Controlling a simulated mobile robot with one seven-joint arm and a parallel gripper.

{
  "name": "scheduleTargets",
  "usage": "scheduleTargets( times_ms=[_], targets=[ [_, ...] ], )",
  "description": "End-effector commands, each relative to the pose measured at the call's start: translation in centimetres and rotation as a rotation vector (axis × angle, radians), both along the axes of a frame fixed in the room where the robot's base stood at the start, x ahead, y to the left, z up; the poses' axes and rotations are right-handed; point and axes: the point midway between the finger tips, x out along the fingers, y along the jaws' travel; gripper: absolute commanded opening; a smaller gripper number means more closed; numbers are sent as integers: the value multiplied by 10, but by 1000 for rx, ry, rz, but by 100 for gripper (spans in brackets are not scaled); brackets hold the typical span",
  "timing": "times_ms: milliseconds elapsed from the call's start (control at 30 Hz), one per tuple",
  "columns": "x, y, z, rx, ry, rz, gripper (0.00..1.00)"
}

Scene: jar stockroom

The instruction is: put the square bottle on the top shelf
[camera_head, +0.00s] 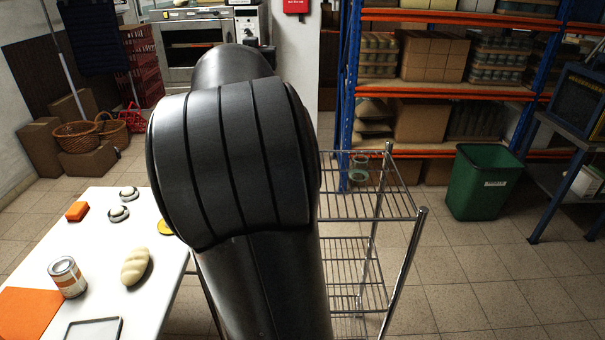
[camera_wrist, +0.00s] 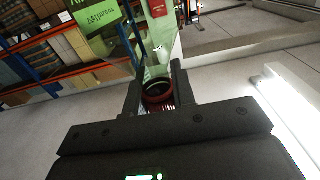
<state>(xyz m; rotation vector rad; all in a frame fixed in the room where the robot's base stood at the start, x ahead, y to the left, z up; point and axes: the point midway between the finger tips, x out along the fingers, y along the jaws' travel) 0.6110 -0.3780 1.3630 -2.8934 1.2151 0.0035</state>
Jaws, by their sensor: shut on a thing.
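In the wrist view my gripper (camera_wrist: 156,76) is shut on a clear, see-through bottle (camera_wrist: 158,91) with a dark red ring at its near end. Its glass body runs away from the fingers and is hard to outline against the background. In the head view my arm hides the gripper. A wire rack stands right of my arm; its top shelf (camera_head: 372,218) is partly hidden by the arm. A small clear greenish glass thing (camera_head: 360,168) shows at the top shelf's back; I cannot tell whether it is the held bottle or whether it touches the wires.
A white table (camera_head: 165,285) at the left holds a can (camera_head: 67,277), a bread loaf (camera_head: 135,266) and several small things. A green bin (camera_head: 483,182) stands right of the rack. Blue and orange shelving (camera_head: 440,92) is behind. The floor at the front right is clear.

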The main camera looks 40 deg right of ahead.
Motion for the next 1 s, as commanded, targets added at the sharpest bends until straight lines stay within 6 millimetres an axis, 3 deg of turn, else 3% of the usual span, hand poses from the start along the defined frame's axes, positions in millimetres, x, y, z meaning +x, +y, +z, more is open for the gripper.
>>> scheduleTargets(
  times_ms=[167, 600, 767, 1000],
  targets=[
    [-20, -27, 1, -5, -2, -59, 0],
    [-16, -24, -46, -5, 0, -53, 0],
    [4, -10, -63, -6, 2, -50, 0],
    [50, 20, -96, -7, 0, -50, 0]
  ],
)
